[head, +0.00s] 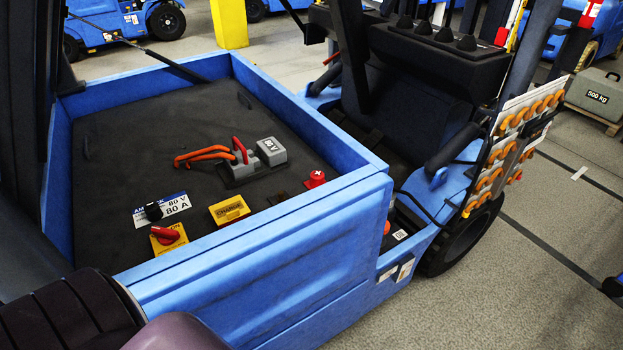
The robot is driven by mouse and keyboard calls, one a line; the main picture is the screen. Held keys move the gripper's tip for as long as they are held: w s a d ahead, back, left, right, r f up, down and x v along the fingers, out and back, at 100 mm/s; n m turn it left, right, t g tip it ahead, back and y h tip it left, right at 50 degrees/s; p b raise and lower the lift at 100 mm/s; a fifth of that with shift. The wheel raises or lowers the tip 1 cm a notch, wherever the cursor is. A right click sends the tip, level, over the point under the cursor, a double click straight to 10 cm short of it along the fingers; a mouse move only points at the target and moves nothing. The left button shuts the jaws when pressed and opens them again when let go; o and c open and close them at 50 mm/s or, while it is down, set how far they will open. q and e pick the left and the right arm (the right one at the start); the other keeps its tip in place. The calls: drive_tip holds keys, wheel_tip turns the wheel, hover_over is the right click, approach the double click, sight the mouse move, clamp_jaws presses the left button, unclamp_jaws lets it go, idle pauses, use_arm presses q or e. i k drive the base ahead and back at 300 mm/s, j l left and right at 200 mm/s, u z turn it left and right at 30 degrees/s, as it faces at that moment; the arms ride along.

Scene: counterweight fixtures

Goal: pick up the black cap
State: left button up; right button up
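A small black cap-like piece (153,211) lies on the white and blue 80 V / 80 A label (172,207), near the front left of the dark battery top (150,120). I take it to be the black cap; its underside is hidden. A red cap with a white plus sign (315,178) sits at the right end of the battery top. A small dark brown patch (278,198) lies left of it, too small to make out.
A blue wall (270,225) rims the battery bay. Inside are a red rotary switch (167,234), a yellow block (229,209) and a grey 80 V connector (271,152) with orange cables. A panel with orange hooks (517,125) stands at right. The left battery top is mostly clear.

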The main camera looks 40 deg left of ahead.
sight(153, 210)
drive_tip(key=u, duration=2.2)
